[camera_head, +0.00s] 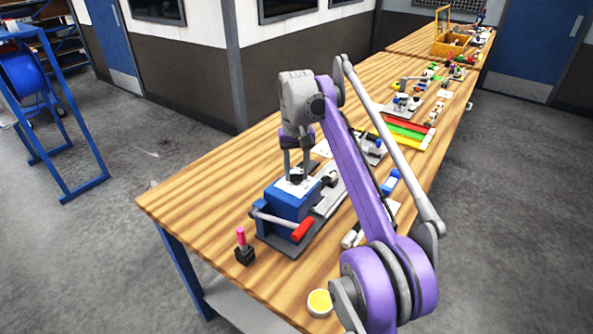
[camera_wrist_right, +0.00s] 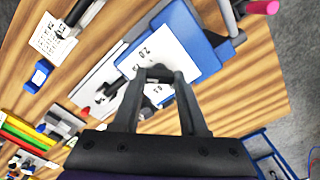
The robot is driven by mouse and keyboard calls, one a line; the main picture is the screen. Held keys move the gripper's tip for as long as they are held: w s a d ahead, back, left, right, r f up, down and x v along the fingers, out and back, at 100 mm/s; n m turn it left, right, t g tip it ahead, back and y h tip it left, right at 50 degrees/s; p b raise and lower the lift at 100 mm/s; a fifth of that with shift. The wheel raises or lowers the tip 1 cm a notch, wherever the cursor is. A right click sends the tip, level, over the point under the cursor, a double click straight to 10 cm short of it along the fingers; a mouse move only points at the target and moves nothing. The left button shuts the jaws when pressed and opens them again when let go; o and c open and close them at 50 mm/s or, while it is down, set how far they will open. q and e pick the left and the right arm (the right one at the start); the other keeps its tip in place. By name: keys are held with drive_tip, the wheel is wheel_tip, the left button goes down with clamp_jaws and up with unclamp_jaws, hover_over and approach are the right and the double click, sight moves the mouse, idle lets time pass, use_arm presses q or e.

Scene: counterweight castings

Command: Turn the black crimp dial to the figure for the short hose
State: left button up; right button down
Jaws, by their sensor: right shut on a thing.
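The blue crimp press (camera_head: 283,204) stands on a dark base near the front of the wooden bench. A white plate with printed figures covers its top; the plate shows larger in the wrist view (camera_wrist_right: 178,45), with "2.0" readable and other figures too small or partly hidden. The black crimp dial (camera_head: 296,179) sits on this plate. My right gripper (camera_head: 297,172) comes down from above and is shut on the dial. In the wrist view its fingertips (camera_wrist_right: 160,73) close around the dial and hide most of it, so its pointing is unclear. My left gripper is out of view.
A lever with a red grip (camera_head: 302,230) sticks out from the press front. A pink-topped tool in a black block (camera_head: 244,250) and a yellow-topped round tub (camera_head: 320,303) stand nearby. A printed card (camera_wrist_right: 52,38) lies beyond the press. The bench's left part is clear.

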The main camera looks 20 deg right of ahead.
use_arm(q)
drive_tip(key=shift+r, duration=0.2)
use_arm(e)
drive_tip(key=n+p, duration=0.2)
drive_tip(key=n, duration=0.1)
drive_tip(key=shift+r+n, duration=0.15)
drive_tip(key=shift+n, duration=0.25)
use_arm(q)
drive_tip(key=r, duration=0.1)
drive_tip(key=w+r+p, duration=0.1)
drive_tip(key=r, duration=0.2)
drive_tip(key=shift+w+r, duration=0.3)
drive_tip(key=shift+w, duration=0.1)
use_arm(e)
drive_tip(key=n, duration=0.4)
drive_tip(key=shift+n, duration=0.3)
use_arm(q)
drive_tip(key=shift+p, duration=0.3)
use_arm(e)
drive_tip(key=shift+n, duration=0.3)
drive_tip(key=shift+c, duration=2.2)
unclamp_jaws()
